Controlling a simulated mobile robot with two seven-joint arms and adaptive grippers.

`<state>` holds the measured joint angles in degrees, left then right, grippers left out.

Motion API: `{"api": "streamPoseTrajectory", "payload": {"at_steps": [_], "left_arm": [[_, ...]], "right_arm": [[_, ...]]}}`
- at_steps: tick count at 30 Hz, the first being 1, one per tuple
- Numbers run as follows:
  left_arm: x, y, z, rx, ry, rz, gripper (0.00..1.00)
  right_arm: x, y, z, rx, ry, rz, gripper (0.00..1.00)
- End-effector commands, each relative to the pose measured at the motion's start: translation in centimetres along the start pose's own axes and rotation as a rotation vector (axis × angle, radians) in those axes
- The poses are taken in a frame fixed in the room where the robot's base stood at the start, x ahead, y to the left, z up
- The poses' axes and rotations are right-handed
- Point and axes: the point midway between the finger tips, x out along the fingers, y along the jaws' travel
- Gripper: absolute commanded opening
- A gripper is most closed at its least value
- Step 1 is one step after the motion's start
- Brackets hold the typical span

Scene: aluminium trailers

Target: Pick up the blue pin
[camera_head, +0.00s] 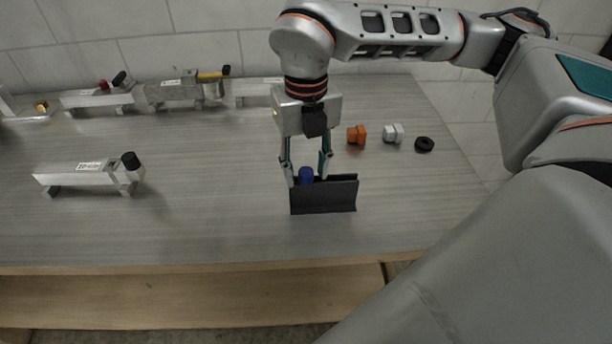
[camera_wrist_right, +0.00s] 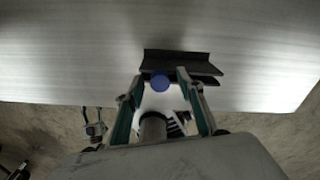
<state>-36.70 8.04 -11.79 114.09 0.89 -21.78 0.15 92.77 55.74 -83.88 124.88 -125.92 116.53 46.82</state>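The blue pin (camera_head: 306,175) stands in a dark grey holder (camera_head: 325,199) on the table. Only its rounded top shows; the lower part is hidden by the holder's front wall. My right gripper (camera_head: 307,178) points down, with one finger on each side of the pin. The fingers (camera_wrist_right: 162,78) look apart, with a gap to the pin, so the gripper is open.
An orange nut (camera_head: 356,134), a white nut (camera_head: 393,133) and a black ring (camera_head: 424,144) lie behind and right of the holder. An aluminium trailer (camera_head: 85,174) stands at left, with several more along the back. The table's middle is clear.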

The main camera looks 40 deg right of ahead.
Motion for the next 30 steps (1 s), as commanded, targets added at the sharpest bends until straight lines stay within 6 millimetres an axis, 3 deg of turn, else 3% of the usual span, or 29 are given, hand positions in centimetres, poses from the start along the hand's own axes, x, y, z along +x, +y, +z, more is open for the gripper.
{"api": "streamPoseTrajectory", "payload": {"at_steps": [1, 3, 4, 17, 23, 30], "left_arm": [[0.0, 0.0, 0.0, 0.000, 0.001, 0.000, 0.47], [0.0, 0.0, -0.1, 0.000, 0.001, -0.001, 0.47], [0.0, 0.0, -0.1, 0.000, 0.001, -0.001, 0.47], [0.0, -0.1, -0.2, -0.001, 0.002, -0.001, 0.47], [-0.1, -0.1, -0.3, -0.002, 0.003, -0.001, 0.47], [-0.2, -0.1, -0.7, -0.006, 0.006, 0.001, 0.47]], "right_arm": [[0.0, 0.0, 0.0, 0.000, 0.000, 0.000, 0.21], [0.0, 0.0, 0.0, 0.000, 0.000, 0.000, 0.03], [0.0, 0.0, 0.0, 0.000, 0.000, 0.000, 0.01], [-0.5, 0.0, 0.0, 0.000, -0.001, 0.001, 0.01], [-2.6, 0.1, 0.1, 0.000, -0.004, 0.002, 0.01], [-7.2, 0.1, 0.1, 0.000, -0.006, 0.002, 0.01]]}}
